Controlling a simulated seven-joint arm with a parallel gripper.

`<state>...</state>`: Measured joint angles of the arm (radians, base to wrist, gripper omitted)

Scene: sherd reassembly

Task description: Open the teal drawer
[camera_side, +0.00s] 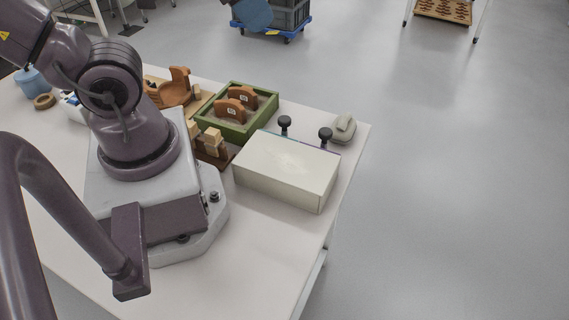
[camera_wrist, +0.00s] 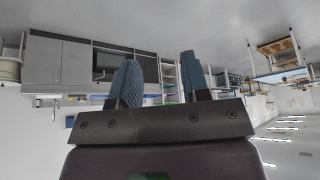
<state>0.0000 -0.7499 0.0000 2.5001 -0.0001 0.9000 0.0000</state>
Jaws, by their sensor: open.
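A cream-white drawer box (camera_side: 285,170) stands on the right part of the table, its plain back and top towards the side camera. Two black knobs, one on the left (camera_side: 285,122) and one on the right (camera_side: 325,135), rise past its far edge. Thin teal and purple edging shows there; the drawer fronts are hidden, so I cannot tell which knob belongs to the teal drawer. My gripper (camera_wrist: 160,62) is open and empty in the wrist view, two blue-grey fingers apart. The wrist view shows only the room, upside down, and no drawer.
Left of the box, a green tray (camera_side: 262,116) holds brown sherds. A wooden stand with blocks (camera_side: 212,145) sits close by. A brown curved piece (camera_side: 175,92) lies farther back. A grey-green object (camera_side: 343,128) lies beyond the right knob. The table's front right is clear.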

